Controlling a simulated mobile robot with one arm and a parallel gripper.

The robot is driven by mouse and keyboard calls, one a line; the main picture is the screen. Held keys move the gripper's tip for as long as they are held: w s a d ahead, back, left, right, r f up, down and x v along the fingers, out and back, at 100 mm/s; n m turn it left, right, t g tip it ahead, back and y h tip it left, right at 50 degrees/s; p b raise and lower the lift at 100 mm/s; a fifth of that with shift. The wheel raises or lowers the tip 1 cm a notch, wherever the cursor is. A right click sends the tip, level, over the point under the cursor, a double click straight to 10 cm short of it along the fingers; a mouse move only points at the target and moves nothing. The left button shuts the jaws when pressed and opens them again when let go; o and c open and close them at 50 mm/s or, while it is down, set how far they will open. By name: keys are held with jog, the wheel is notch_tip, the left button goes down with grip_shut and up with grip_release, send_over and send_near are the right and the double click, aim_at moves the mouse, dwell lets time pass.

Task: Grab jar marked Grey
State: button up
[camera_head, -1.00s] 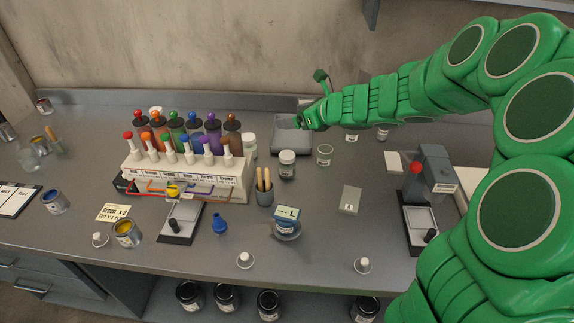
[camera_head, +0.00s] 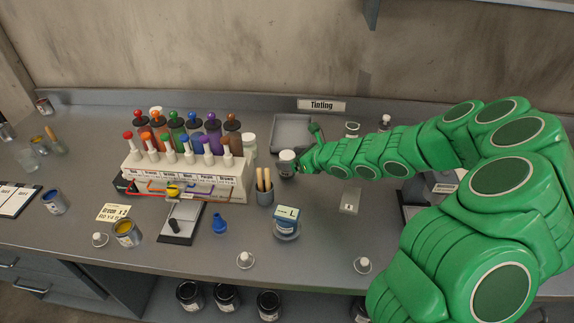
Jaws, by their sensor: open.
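A small jar (camera_head: 287,164) with a pale top stands on the bench right of the colour rack; its label is too small to read. My gripper (camera_head: 302,164) is open at the jar's right side, close to it. I cannot tell whether the fingers touch or straddle the jar. Other small jars stand nearby: one (camera_head: 249,144) beside the rack's right end, one (camera_head: 352,129) and one (camera_head: 385,121) at the back. I cannot read "Grey" on any of them.
A grey tray (camera_head: 291,118) lies behind the jar, under a "Tinting" sign (camera_head: 322,105). A cup of sticks (camera_head: 265,194) and a jar with a card marked L (camera_head: 286,229) stand in front. The colour rack (camera_head: 232,188) fills the left. My arm hides much of the right bench.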

aim_at(283, 157)
jog(key=shift+x, duration=2.2)
jog(key=shift+c, duration=0.3)
jog(key=c, duration=1.1)
jog(key=shift+r, duration=0.1)
